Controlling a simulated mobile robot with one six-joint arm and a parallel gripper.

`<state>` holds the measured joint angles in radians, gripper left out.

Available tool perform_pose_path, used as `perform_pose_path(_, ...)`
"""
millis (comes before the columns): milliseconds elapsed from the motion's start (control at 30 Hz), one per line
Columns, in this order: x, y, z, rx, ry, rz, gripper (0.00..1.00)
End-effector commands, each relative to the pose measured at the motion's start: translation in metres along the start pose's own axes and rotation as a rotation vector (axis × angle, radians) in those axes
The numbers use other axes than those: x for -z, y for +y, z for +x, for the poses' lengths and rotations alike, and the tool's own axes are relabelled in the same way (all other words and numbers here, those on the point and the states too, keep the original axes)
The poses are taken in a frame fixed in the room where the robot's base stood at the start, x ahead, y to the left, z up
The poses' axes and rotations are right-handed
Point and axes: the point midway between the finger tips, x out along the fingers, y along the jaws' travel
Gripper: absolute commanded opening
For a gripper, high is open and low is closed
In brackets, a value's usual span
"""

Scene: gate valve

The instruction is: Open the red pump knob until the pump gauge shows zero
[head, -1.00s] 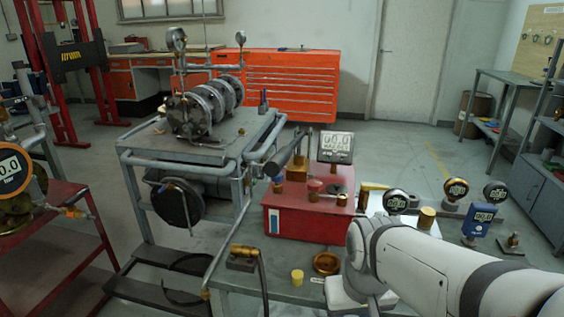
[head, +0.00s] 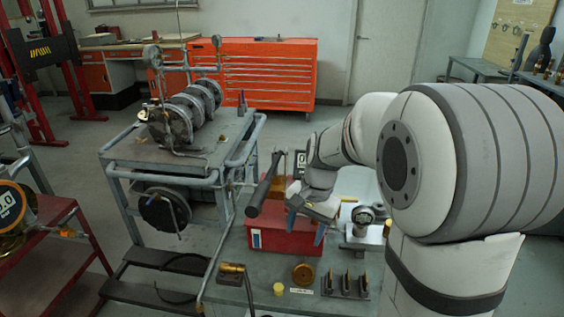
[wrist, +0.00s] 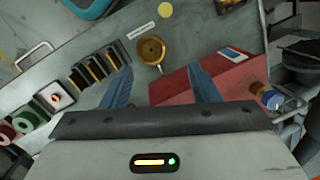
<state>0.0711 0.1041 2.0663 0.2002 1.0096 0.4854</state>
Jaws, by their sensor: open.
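The red pump box (head: 270,238) stands on the bench in the head view, with a black-handled lever (head: 264,185) rising at its left. My gripper (head: 306,228) is open above its right part, blue fingers pointing down. My gripper and wrist hide the red knob on its top. The pump gauge (head: 299,163) is mostly hidden behind my wrist; its reading cannot be told. In the wrist view, the open fingers of my gripper (wrist: 160,76) have nothing between them, and the red box (wrist: 175,88) lies below. I cannot make out the red knob there.
A brass cup (head: 303,272), a yellow cap (head: 279,289) and a rack of dark fittings (head: 345,284) lie in front of the box. A flanged pipe rig (head: 175,120) stands on a cart at the left.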

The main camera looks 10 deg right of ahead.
Motion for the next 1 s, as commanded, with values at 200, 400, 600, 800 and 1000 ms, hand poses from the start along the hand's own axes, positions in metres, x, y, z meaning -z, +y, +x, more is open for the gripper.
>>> perform_pose_path(200, 0.06, -0.041, -0.054, 0.028, -0.111, 0.322, 0.55)
perform_pose_path(400, 0.1, -0.061, -0.066, 0.041, -0.188, 0.541, 0.55)
perform_pose_path(600, 0.116, -0.067, -0.063, 0.044, -0.223, 0.636, 0.55)
perform_pose_path(800, 0.113, -0.069, -0.041, 0.042, -0.228, 0.646, 0.55)
perform_pose_path(1000, 0.106, -0.073, -0.009, 0.041, -0.228, 0.645, 0.55)
